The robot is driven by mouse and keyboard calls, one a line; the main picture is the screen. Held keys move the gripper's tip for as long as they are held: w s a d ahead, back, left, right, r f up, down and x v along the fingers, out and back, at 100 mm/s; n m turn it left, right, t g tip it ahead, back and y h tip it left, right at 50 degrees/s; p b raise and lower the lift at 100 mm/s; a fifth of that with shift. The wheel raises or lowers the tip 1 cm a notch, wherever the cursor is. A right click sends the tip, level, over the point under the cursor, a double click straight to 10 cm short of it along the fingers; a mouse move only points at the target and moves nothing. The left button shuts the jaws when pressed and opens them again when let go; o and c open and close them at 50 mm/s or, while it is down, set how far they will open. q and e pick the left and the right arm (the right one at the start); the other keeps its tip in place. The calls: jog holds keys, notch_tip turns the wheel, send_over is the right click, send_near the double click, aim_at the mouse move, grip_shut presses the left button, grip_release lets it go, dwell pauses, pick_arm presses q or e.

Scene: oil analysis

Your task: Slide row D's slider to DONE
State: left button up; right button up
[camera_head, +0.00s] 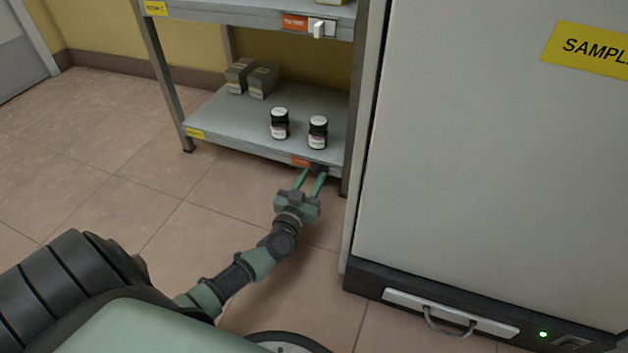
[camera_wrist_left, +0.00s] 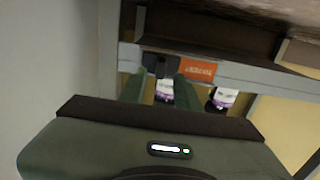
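The bottom shelf (camera_head: 225,125) of the metal rack has a yellow label (camera_head: 195,133) at its front left, too small to read surely. At its front right edge is an orange label (camera_head: 300,162) with a dark slider part (camera_head: 319,168) beside it. My left gripper (camera_head: 312,175) is at this edge, its two green fingers apart. In the left wrist view the fingers (camera_wrist_left: 160,82) point at the dark part (camera_wrist_left: 160,65), next to the orange label (camera_wrist_left: 200,69). Contact with the slider cannot be made out. My right gripper is not in view.
The shelf above carries an orange label and white knob (camera_head: 319,29). A large pale cabinet (camera_head: 490,170) stands close on the right. Tiled floor is clear at left.

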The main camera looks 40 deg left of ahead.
pick_arm(q)
jog(key=shift+w+a, duration=0.15)
jog(key=shift+w, duration=0.5)
grip_shut()
dwell(1.0)
